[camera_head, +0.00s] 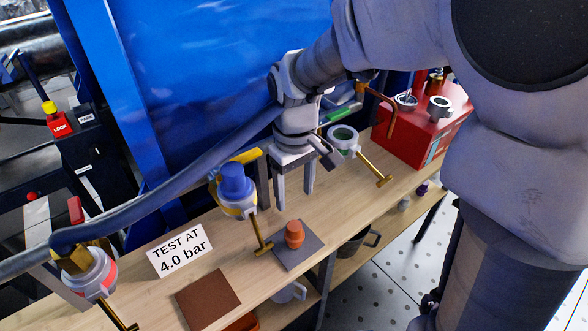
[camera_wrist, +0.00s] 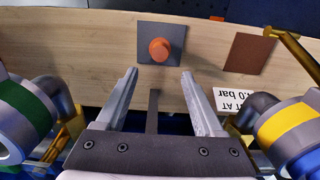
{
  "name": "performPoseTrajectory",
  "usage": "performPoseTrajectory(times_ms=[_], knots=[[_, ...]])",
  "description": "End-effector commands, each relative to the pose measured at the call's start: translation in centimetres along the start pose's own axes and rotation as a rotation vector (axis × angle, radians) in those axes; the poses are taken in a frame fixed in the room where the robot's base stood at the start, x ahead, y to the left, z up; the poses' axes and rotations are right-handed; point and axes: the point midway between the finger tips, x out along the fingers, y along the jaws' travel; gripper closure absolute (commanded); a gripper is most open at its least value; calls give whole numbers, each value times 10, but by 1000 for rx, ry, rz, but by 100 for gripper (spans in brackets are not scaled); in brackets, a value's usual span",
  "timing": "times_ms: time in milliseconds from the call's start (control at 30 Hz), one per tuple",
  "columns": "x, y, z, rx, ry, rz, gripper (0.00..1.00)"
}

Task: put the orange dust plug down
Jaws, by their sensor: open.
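The orange dust plug (camera_head: 294,234) stands upright on a dark grey square mat (camera_head: 309,251) on the wooden bench. In the wrist view the plug (camera_wrist: 160,49) sits near the middle of the grey mat (camera_wrist: 147,29), beyond my fingertips. My gripper (camera_head: 295,196) is open and empty above the bench, behind the plug in the head view. Its two fingers (camera_wrist: 160,72) are spread apart and do not touch the plug.
A valve with a blue cap (camera_head: 236,182) and a green-ringed valve (camera_head: 343,139) flank my gripper, with brass handles reaching over the bench (camera_head: 225,254). A brown mat (camera_head: 208,298), a "TEST AT 4.0 bar" sign (camera_head: 180,250) and a red box (camera_head: 425,136) are nearby.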

Motion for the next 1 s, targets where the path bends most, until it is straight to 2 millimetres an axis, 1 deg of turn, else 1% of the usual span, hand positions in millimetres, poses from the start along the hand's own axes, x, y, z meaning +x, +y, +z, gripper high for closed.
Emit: performPoseTrajectory(times_ms=[133,233,367,400,600,700,800,900,1000], knots=[[-16,4,7,29,25,7,30],[-33,10,22,83,71,19,30],[-61,19,50,183,154,42,30],[-68,21,60,216,179,50,30],[-97,27,108,373,307,89,30],[-106,27,130,447,367,109,30],[-111,26,148,507,417,126,30],[-113,24,160,550,451,137,30],[-114,24,166,573,471,144,30]])
